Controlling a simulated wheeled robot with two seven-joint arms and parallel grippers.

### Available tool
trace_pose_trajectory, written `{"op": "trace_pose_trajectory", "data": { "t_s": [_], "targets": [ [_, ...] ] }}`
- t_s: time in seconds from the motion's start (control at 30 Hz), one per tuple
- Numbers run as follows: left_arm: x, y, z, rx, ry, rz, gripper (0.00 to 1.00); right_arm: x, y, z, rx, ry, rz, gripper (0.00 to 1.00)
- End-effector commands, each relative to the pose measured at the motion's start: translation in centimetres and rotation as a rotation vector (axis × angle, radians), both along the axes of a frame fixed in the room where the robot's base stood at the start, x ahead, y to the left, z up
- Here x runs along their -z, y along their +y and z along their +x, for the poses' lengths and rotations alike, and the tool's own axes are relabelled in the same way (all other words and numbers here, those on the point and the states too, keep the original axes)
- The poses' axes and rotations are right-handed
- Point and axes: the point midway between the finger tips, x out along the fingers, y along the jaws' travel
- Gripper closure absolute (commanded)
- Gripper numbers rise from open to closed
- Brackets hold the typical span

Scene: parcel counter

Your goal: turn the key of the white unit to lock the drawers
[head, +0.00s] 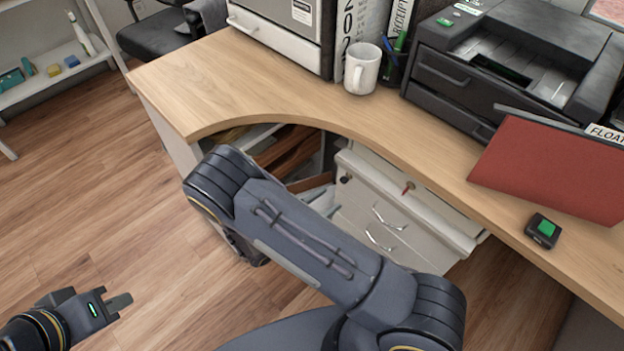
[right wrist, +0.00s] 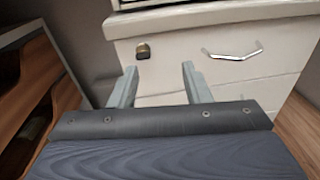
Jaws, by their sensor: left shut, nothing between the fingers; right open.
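The white unit (head: 362,217) stands under the desk, with drawer fronts and metal handles (head: 388,216). A round lock (right wrist: 143,50) with a dark and brass-coloured face is at the upper left of its front; it shows as a dark spot in the head view (head: 344,180). I cannot tell whether a key is in it. A small reddish item (head: 408,188) is at the unit's top; its identity is unclear. My right gripper (right wrist: 159,68) is open and empty, fingers toward the front, just below the lock. My left gripper (head: 120,303) is shut and empty, over the floor at lower left.
The curved desk top (head: 240,85) overhangs the unit. On it are a white mug (head: 362,68), a black printer (head: 500,60), a red folder (head: 550,170) and a small device with a green button (head: 543,230). Brown wooden shelving (right wrist: 38,85) is left of the unit.

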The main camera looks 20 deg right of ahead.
Motion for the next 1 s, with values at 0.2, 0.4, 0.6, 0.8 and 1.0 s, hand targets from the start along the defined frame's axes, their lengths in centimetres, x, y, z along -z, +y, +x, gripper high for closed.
{"op": "trace_pose_trajectory", "data": {
  "t_s": [0.2, 0.4, 0.6, 0.8, 1.0],
  "targets": [
    [0.7, 0.0, 0.0, 0.0, 0.0, 0.0, 1.0, 1.5, 0.2, 0.8, -0.08, 0.016, -0.069, 0.56],
    [0.9, 0.0, 0.0, 0.0, 0.0, 0.0, 1.0, 1.5, -2.6, 1.9, -0.074, 0.015, -0.067, 0.56],
    [1.2, 0.0, 0.0, 0.0, 0.0, 0.0, 1.0, 1.5, -5.3, 3.0, -0.075, 0.016, -0.065, 0.56],
    [1.3, 0.0, 0.0, 0.0, 0.0, 0.0, 1.0, 1.5, -6.4, 3.5, -0.076, 0.016, -0.065, 0.56],
    [1.3, 0.0, 0.0, 0.0, 0.0, 0.0, 1.0, 1.4, -6.5, 3.5, -0.076, 0.015, -0.065, 0.56]
  ]
}}
